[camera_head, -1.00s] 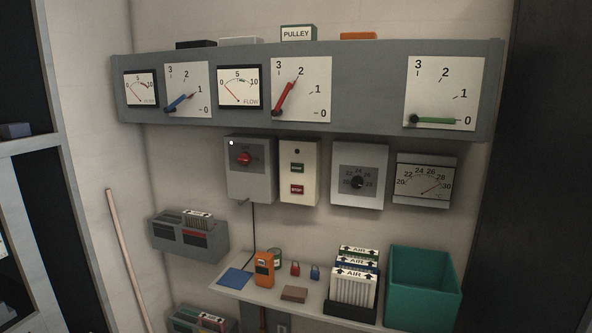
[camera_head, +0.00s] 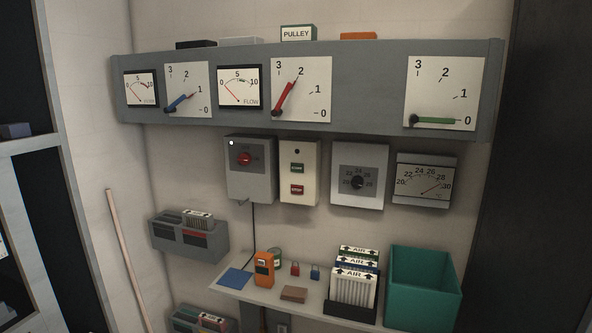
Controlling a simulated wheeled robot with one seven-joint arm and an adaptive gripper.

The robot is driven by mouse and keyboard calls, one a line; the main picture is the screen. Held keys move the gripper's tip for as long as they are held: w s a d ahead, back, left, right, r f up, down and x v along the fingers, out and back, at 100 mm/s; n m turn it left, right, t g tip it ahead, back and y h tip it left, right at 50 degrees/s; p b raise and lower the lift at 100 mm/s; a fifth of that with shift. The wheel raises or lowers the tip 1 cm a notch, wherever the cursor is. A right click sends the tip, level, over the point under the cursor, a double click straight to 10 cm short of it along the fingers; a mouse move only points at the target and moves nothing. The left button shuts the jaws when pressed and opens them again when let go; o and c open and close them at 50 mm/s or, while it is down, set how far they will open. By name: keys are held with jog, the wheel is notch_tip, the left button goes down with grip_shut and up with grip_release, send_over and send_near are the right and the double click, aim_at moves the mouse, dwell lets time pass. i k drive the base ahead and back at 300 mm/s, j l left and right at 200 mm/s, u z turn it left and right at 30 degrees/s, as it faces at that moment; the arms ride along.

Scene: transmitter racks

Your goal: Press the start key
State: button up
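A cream wall box (camera_head: 300,172) hangs below the grey gauge panel. It carries a green key (camera_head: 297,168) above a red key (camera_head: 297,190), with a small dark round spot near its top. The labels on both keys are too small to read surely, so I cannot tell for certain which one is the start key. Nothing touches either key. My gripper is not in view.
A grey box with a red knob (camera_head: 245,159) is left of the cream box, and a dial box (camera_head: 357,182) is right. Below, a shelf (camera_head: 320,294) holds an orange device (camera_head: 264,269), padlocks, AIR filters and a teal bin (camera_head: 423,288). The wall between is clear.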

aim_at(295, 168)
jog(key=i+j+u, duration=0.25)
jog(key=i+j, duration=0.6)
jog(key=i+j+u, duration=0.3)
jog(key=i+j, duration=0.5)
jog(key=i, duration=0.1)
